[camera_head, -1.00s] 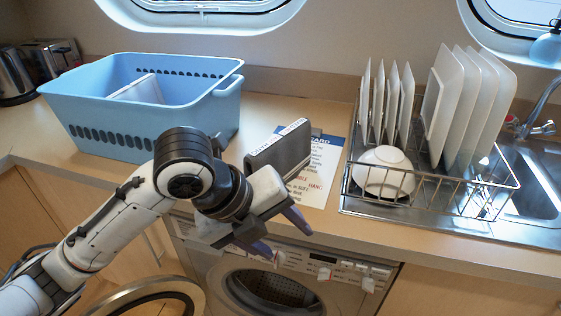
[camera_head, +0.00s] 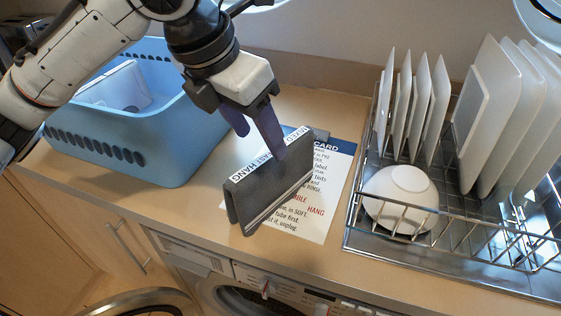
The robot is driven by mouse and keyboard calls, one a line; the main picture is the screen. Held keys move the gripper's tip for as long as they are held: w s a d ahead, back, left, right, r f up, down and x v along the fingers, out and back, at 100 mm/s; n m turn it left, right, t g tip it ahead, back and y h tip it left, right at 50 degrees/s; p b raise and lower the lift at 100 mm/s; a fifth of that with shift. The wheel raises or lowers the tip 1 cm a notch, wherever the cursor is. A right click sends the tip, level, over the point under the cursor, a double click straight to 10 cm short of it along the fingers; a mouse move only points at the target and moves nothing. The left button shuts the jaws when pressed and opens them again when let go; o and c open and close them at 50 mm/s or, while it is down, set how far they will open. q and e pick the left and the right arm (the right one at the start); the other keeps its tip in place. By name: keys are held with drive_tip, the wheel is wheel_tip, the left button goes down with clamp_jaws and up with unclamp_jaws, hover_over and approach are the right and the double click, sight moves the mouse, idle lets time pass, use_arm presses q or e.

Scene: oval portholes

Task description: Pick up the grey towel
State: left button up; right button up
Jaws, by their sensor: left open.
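The grey towel (camera_head: 270,192) stands folded like a tent on the counter, with white lettered strips along its top fold and pale stripes near its lower edge. It stands partly over a printed card (camera_head: 318,205). My left gripper (camera_head: 259,142) comes down from above with its purple fingers apart and nothing between them. One fingertip overlaps the towel's top edge in the picture, and the other is above and left of it. I cannot tell whether the fingertip touches the towel. My right gripper is not in view.
A blue basket (camera_head: 165,150) with a white item (camera_head: 118,88) inside stands to the left. A wire dish rack (camera_head: 440,225) with plates and an upturned white bowl (camera_head: 400,195) stands to the right. A washing machine front (camera_head: 270,290) is below the counter edge.

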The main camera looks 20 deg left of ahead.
sight(268, 156)
use_arm(q)
drive_tip(key=x, duration=0.3)
drive_tip(key=shift+s+f, duration=0.15)
drive_tip(key=shift+s, duration=0.15)
drive_tip(key=x, duration=0.5)
drive_tip(key=shift+s+d, duration=0.15)
drive_tip(key=shift+d, duration=0.2)
drive_tip(key=shift+f, duration=0.25)
drive_tip(key=c, duration=1.2)
drive_tip(key=shift+r, duration=0.1)
clamp_jaws()
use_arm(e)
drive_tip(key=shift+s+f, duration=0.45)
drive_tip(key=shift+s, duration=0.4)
